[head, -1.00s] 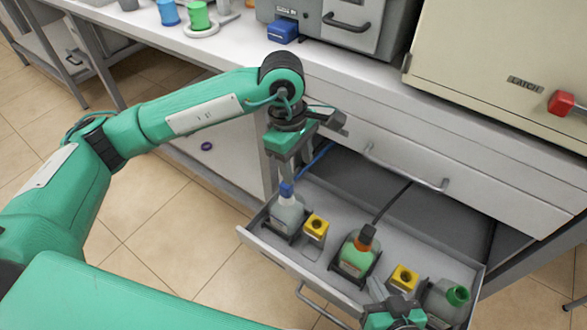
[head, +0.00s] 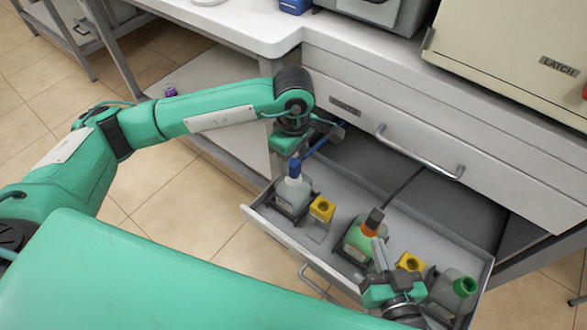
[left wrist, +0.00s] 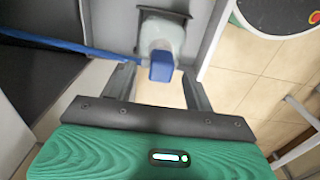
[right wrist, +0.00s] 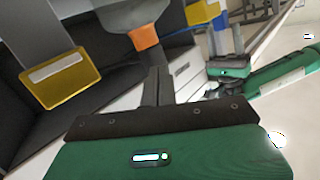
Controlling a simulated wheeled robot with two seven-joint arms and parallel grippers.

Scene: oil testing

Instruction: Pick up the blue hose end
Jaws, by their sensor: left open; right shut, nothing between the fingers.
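The blue hose end (head: 294,167) caps the clear bottle (head: 294,190) at the left end of the open drawer. A blue hose (head: 316,146) runs from it toward the cabinet. My left gripper (head: 286,163) is open, pointing down at the blue hose end. In the left wrist view, the blue hose end (left wrist: 161,67) lies between the two fingertips, with a gap on each side. My right gripper (head: 379,252) is shut and empty, close to the orange-capped green bottle (head: 358,242). In the right wrist view, its shut fingers (right wrist: 157,80) are just below the orange cap (right wrist: 145,36).
The drawer (head: 277,238) also holds yellow-topped containers (head: 322,209) and a green-capped bottle (head: 463,287).

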